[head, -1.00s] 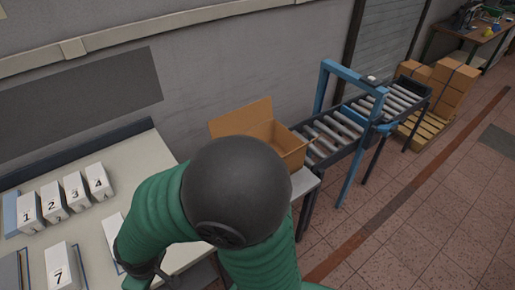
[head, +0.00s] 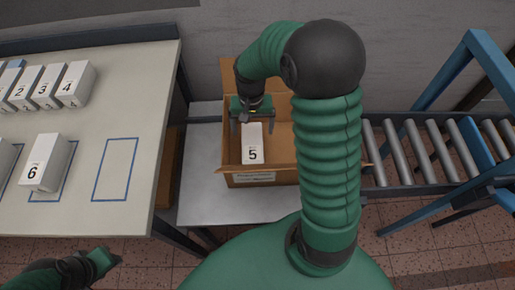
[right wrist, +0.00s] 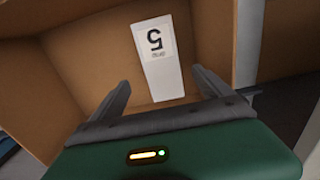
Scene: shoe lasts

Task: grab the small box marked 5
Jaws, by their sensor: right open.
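The small white box marked 5 (head: 252,152) is inside an open cardboard carton (head: 228,150). In the right wrist view the box (right wrist: 165,68) stands against the carton's brown inner faces (right wrist: 85,62), beyond the fingertips. My right gripper (head: 256,117) is over the carton at the far end of the box. Whether a finger touches the box is unclear. My left gripper (head: 103,260) is low at the left, below the table edge; its jaws are too unclear to read.
A pale table (head: 130,90) at left holds white numbered boxes, including 6 (head: 45,165) and 4 (head: 76,85). A blue outlined spot (head: 115,170) on it is empty. A roller conveyor (head: 400,150) with a blue frame (head: 490,75) lies right of the carton.

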